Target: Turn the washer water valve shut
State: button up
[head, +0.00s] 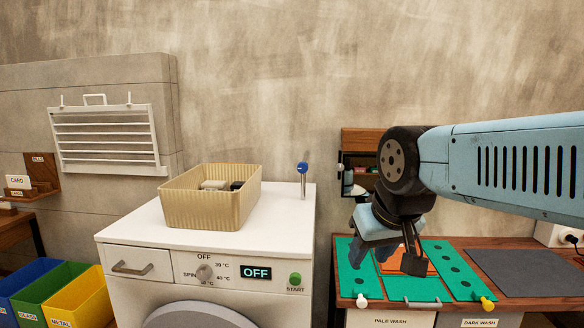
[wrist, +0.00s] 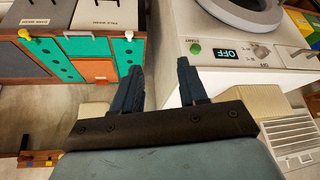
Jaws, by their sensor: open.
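The water valve (head: 303,168) shows in the head view as a blue knob on a thin grey stem at the back right corner of the white washer (head: 270,215). Its handle's exact angle is too small to tell. My gripper (head: 386,257) is open and empty, hanging fingers-down to the right of the washer, over the green panels of the side table and apart from the valve. In the wrist view my gripper (wrist: 159,68) shows two separated dark fingers with nothing between them. The valve is not visible in the wrist view.
A ribbed beige basket (head: 205,210) stands on the washer, left of the valve. The washer display (head: 255,272) reads OFF. The side table (head: 520,253) carries green panels and a grey mat (head: 515,272). A small wall shelf (head: 362,140) is behind my arm.

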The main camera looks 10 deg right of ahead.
jog(key=shift+o, duration=0.2)
jog(key=shift+o, duration=0.8)
jog(key=shift+w, duration=0.2)
jog(key=shift+o, duration=1.1)
jog(key=w+a+r+t, duration=0.1)
jog(key=w+a+t, duration=0.1)
jog(key=w, duration=0.8)
jog(key=w+a+r+t+y, duration=0.1)
jog(key=w+a+r+t, duration=0.1)
jog(key=w, duration=0.8)
jog(key=shift+w+a+r+t+y, duration=0.2)
jog(key=shift+a+t+y, duration=0.1)
jog(key=shift+a+t, duration=0.6)
jog(key=m+t+h, duration=0.4)
jog(key=t+h, duration=0.2)
jog(key=h, duration=0.1)
send_near(302, 168)
jog(key=x, duration=1)
jog(key=shift+w+d, duration=0.15)
jog(key=shift+w, duration=0.25)
